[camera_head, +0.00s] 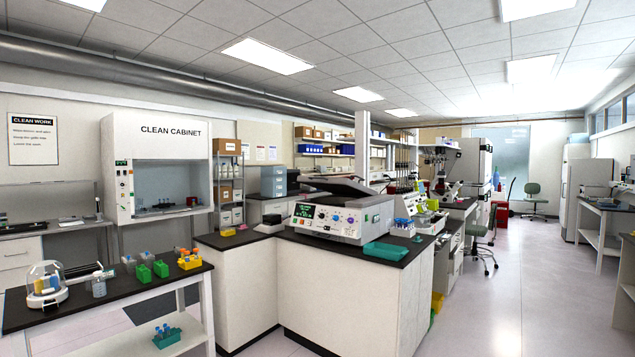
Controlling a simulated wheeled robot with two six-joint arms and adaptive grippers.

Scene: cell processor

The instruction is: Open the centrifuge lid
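A large grey benchtop machine (345,222) with a green display and several knobs stands on the corner of the dark counter. It looks like a centrifuge. Its grey lid (338,187) is tilted up at an angle above the body; how far it is open is hard to tell from here. A small device with a clear dome (46,280) stands on the black table at the left, and it could be a mini centrifuge; its dome looks closed. Neither of my grippers is in view.
A teal tray (386,251) lies in front of the grey machine. A clean cabinet (158,170) stands behind. The floor aisle (530,270) at the right is clear.

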